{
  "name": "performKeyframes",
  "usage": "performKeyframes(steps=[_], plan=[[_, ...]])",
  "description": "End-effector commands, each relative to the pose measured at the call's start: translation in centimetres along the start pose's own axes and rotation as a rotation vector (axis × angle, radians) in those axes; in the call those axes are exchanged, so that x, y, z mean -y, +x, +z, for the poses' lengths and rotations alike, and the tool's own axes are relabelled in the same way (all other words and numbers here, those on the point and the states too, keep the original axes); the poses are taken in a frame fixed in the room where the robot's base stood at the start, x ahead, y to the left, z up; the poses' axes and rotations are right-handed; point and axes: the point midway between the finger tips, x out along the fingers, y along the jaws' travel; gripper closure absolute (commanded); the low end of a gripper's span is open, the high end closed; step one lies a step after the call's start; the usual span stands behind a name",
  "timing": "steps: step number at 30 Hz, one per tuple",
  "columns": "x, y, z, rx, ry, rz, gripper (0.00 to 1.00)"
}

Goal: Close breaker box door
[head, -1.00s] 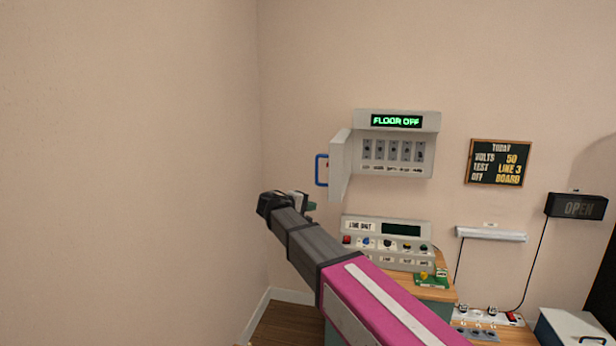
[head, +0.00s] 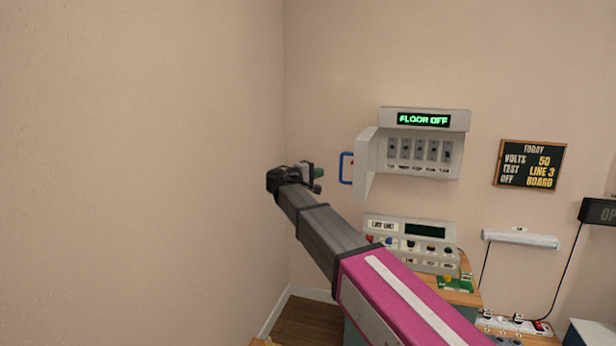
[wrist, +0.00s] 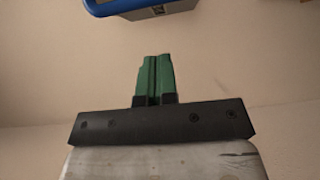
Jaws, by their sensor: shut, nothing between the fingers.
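The breaker box (head: 424,142) hangs on the far wall with a row of several switches and a green "FLOOR OFF" sign on top. Its door (head: 366,163) is hinged on the left side and stands open, swung out from the wall. A blue handle (head: 346,168) sticks out on the door's left side. My gripper (head: 320,180) is left of the handle, apart from it and about level with it. In the wrist view, the green fingers (wrist: 155,78) are together and hold nothing. A blue-rimmed part (wrist: 145,8), probably the handle, shows at the top edge, beyond the fingertips.
A control panel (head: 411,244) stands on a wooden bench below the box. A chalkboard (head: 530,165) and a white lamp bar (head: 521,239) are on the wall to the right. The wall on the left is bare.

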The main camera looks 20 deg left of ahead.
Motion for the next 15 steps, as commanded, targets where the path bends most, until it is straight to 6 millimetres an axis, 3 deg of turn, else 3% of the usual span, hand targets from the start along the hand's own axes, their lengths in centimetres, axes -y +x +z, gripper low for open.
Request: performKeyframes(steps=[2,6,15], plan=[[0.0,1.6,-0.1,0.001,0.000,0.000,1.00],[0.0,3.0,1.6,0.001,0.000,-0.001,1.00],[0.0,4.4,2.8,0.000,0.000,-0.001,1.00]])
